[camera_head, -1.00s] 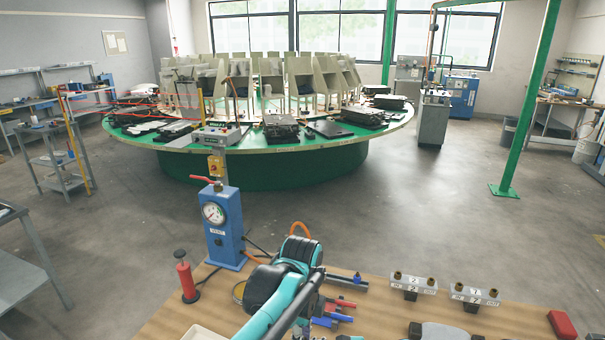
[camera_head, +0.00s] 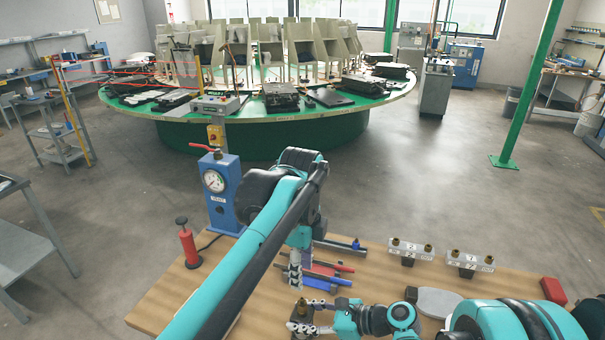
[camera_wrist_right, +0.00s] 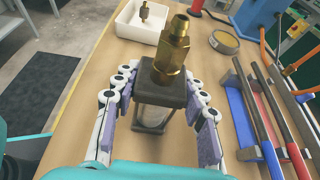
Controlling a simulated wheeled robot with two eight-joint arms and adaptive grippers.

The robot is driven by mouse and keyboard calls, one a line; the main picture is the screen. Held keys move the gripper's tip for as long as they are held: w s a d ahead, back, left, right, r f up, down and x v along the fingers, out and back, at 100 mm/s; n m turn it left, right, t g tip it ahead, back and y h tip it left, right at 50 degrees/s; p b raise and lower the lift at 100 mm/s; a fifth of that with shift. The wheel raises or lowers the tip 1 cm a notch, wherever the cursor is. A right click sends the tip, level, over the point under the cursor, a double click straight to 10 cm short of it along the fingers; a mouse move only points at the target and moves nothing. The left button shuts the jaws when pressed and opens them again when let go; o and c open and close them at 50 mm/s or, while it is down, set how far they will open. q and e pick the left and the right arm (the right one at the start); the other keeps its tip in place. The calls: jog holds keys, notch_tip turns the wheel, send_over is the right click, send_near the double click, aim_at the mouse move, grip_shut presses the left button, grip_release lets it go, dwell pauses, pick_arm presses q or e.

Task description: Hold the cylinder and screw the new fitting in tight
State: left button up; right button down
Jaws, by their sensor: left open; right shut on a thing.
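My right gripper (camera_wrist_right: 160,105) is shut on the small cylinder (camera_wrist_right: 155,112), which has dark square end caps and a pale body. Its fingers lie along both sides. A brass fitting (camera_wrist_right: 172,50) stands upright on the cylinder's top cap; how deep its thread sits cannot be told. The fitting also shows in the head view (camera_head: 302,307), at the near edge of the bench. My left gripper (camera_head: 294,278) is open and empty, pointing down, just above the fitting in the picture. It does not show in the right wrist view.
A white tray (camera_wrist_right: 128,24) with another brass fitting (camera_wrist_right: 144,11) lies beyond the cylinder. Red- and blue-handled tools (camera_head: 325,270) lie beside the left gripper. A blue gauge post (camera_head: 220,190), a red hand pump (camera_head: 188,245) and two fitting blocks (camera_head: 410,248) stand on the bench (camera_head: 165,297).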

pick_arm(q)
jog(key=shift+r, duration=0.45)
pick_arm(e)
jog(key=c, duration=0.8)
grip_release()
